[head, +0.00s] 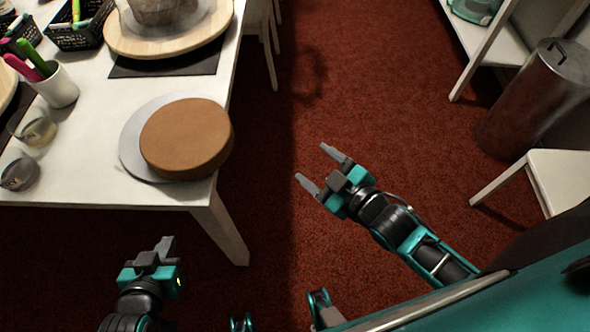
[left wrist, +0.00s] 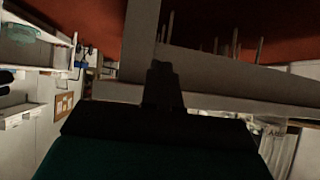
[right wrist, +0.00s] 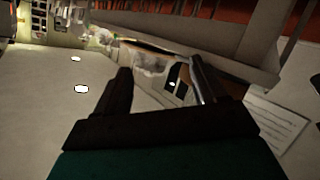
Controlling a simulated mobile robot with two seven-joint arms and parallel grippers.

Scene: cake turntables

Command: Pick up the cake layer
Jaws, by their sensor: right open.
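A round brown cake layer (head: 182,135) lies on a grey-white round board (head: 133,150) near the right front corner of the white table (head: 90,110). It overhangs the board on the right side, close to the table edge. My left gripper (head: 165,245) is below and in front of the table's front edge, apart from the cake. Its fingers look close together in the head view and the left wrist view (left wrist: 163,70). My right gripper (head: 322,168) is open and empty over the red carpet, right of the table. The cake shows in neither wrist view.
A wooden turntable (head: 170,45) on a dark mat stands behind the cake. A white cup with pens (head: 58,86), glass jars (head: 35,130) and black baskets (head: 80,32) fill the left. A metal bin (head: 530,100) and a white stool (head: 550,175) stand right. Carpet between is clear.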

